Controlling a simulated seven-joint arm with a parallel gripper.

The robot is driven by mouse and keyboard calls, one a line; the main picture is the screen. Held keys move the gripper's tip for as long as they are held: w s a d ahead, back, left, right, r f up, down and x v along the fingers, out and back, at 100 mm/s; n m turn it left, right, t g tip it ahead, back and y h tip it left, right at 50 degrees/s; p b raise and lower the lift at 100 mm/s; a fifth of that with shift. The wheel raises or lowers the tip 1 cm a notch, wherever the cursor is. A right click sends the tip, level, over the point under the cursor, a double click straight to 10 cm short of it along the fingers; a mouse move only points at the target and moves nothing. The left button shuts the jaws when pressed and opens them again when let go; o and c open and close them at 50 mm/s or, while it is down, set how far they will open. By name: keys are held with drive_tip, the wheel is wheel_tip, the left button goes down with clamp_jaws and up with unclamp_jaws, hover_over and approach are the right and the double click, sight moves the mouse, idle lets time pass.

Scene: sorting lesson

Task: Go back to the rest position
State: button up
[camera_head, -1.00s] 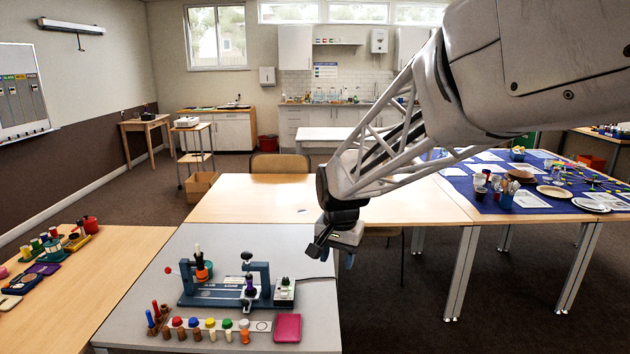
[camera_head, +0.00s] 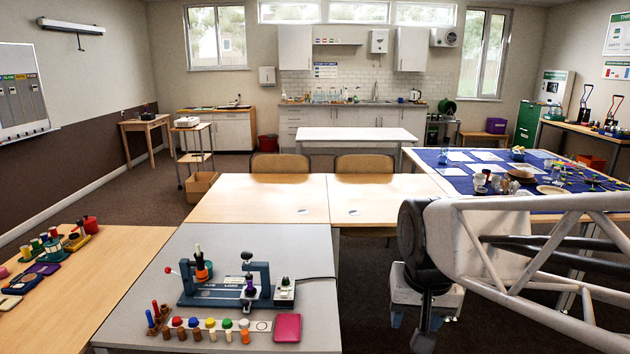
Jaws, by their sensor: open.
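My gripper (camera_head: 411,335) hangs at the lower right of the head view, over the floor to the right of the grey table (camera_head: 210,250). It points down and is apart from everything on the tables. Its jaws are open and I see nothing between them; the tips are partly at the picture's lower edge. My arm's white lattice link runs from it to the right edge.
On the grey table stand a blue press-like device (camera_head: 228,290), a row of coloured pegs (camera_head: 209,331) and a dark red pad (camera_head: 287,328). Wooden tables (camera_head: 262,195) behind are mostly clear. A blue-covered table (camera_head: 449,171) with papers and cups stands behind my arm.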

drive_tip(key=s+d+f+n, duration=0.1)
drive_tip(key=s+d+f, duration=0.1)
drive_tip(key=s, duration=0.7)
drive_tip(key=shift+d, duration=0.25)
